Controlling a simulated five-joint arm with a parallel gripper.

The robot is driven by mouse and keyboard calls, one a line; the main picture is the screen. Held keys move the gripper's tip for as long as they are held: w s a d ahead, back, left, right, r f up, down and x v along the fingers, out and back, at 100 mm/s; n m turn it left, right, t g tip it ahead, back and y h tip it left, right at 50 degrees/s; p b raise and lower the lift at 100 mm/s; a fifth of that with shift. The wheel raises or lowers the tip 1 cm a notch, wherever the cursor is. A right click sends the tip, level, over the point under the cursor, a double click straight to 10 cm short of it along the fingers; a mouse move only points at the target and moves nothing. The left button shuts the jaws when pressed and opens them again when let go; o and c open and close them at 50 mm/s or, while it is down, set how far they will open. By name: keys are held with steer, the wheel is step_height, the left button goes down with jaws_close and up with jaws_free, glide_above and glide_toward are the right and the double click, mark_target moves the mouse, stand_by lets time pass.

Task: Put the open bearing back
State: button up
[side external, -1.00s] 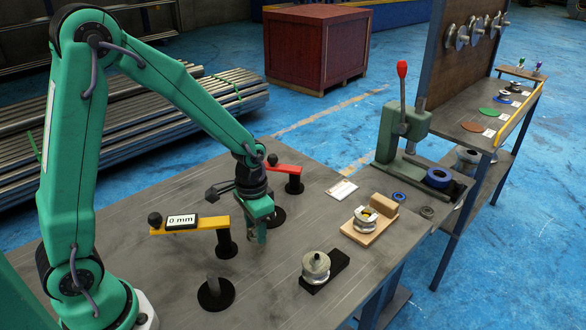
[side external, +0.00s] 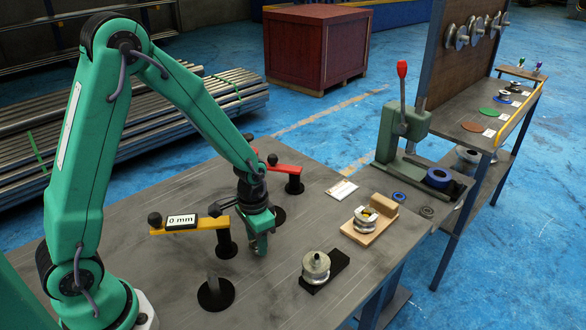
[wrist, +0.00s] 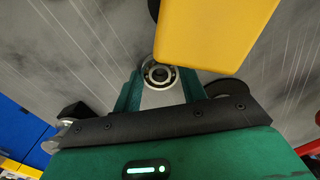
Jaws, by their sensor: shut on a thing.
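My gripper (side external: 258,248) is low over the bench, just right of the yellow arm's post. In the wrist view its two green fingers (wrist: 160,88) are shut on the open bearing (wrist: 160,75), a steel ring with its balls showing around a dark bore. The bearing is hidden by the fingers in the side view. I cannot tell whether it touches the bench top.
A yellow arm (side external: 205,226) with a 0 mm display is close beside my gripper; it also shows in the wrist view (wrist: 215,30). A red arm (side external: 284,168) stands behind. A post on a round base (side external: 216,295), pulley (side external: 316,268) and wooden stand (side external: 352,232) surround clear bench.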

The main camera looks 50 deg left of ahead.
steer(key=shift+f, duration=0.15)
steer(key=o, duration=1)
steer(key=shift+r, duration=0.25)
step_height(320, 180, up, 12)
stand_by(0.5)
